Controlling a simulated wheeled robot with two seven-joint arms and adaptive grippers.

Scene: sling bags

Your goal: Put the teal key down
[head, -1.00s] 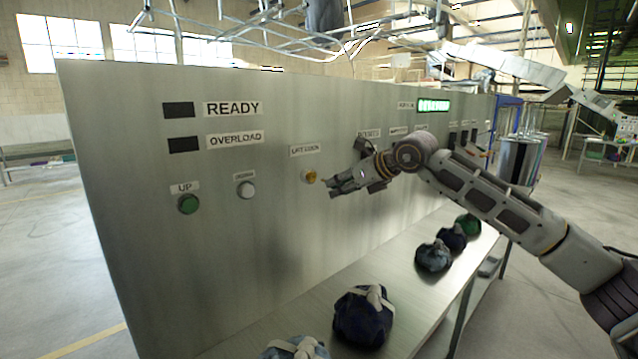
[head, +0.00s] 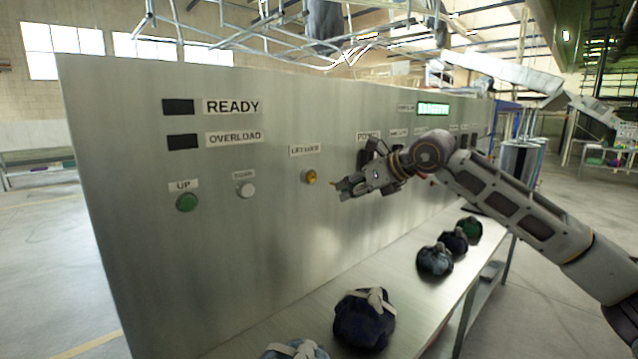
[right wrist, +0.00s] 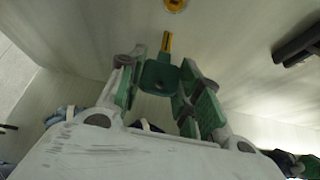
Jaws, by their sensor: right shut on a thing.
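The teal key (right wrist: 158,75) shows in the right wrist view, held between the green pads of my right gripper (right wrist: 160,85). Its yellow-orange tip points away from the gripper, toward the panel. In the head view my right gripper (head: 345,186) is in front of the metal panel (head: 260,230), just right of and slightly below the yellow lock (head: 309,177). The yellow lock also shows in the right wrist view (right wrist: 174,4) at the top edge, apart from the key tip. The key is mostly too small to make out in the head view. My left gripper does not show.
A metal shelf (head: 300,318) runs along the panel's foot, holding several tied cloth bags, such as a dark blue one (head: 363,319) and a green one (head: 469,229). The panel carries a green UP button (head: 187,202) and a white button (head: 246,190). Shelf space between the bags is bare.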

